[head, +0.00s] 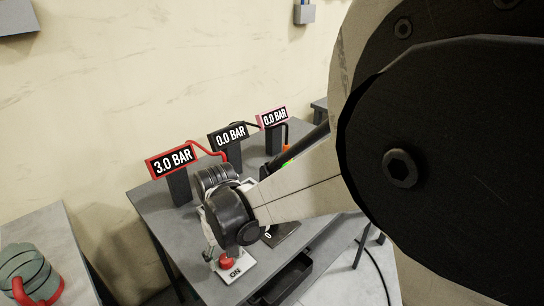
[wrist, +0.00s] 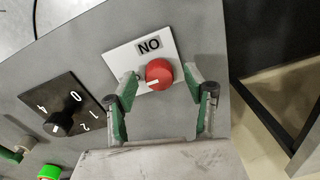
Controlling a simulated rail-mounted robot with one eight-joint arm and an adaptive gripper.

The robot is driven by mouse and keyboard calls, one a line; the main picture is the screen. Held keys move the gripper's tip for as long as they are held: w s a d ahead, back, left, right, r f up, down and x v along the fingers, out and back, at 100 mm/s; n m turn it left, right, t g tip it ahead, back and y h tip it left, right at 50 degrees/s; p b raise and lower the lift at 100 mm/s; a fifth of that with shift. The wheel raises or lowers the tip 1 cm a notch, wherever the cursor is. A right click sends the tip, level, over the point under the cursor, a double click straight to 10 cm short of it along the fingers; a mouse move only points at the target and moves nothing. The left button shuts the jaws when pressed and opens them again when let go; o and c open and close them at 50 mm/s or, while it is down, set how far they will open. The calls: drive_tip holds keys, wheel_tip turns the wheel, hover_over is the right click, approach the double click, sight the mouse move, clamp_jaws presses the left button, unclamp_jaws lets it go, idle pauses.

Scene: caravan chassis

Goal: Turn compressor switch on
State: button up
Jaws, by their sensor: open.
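The compressor switch is a red round knob (wrist: 159,74) with a white pointer mark, on a white plate (wrist: 118,62) lettered ON, which appears upside down in the wrist view. The pointer mark lies toward the knob's lower left there, away from the lettering. My gripper (wrist: 162,75) is open, with one green-and-grey finger on each side of the knob. Small gaps seem to show between fingertips and knob; I cannot tell whether they touch. In the head view the red knob (head: 226,262) shows on its plate below my wrist, which hides most of the gripper.
A black dial (wrist: 62,122) with numbers sits beside the switch plate, and a green button (wrist: 49,172) lies farther off. Pressure displays stand on the grey table (head: 150,205): a red one (head: 172,161) reads 3.0 BAR, a black one (head: 230,135) and a pink one (head: 273,117) read 0.0 BAR.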

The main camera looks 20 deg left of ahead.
drive_tip(key=shift+f, duration=0.7)
drive_tip(key=shift+c, duration=0.5)
drive_tip(key=c, duration=1)
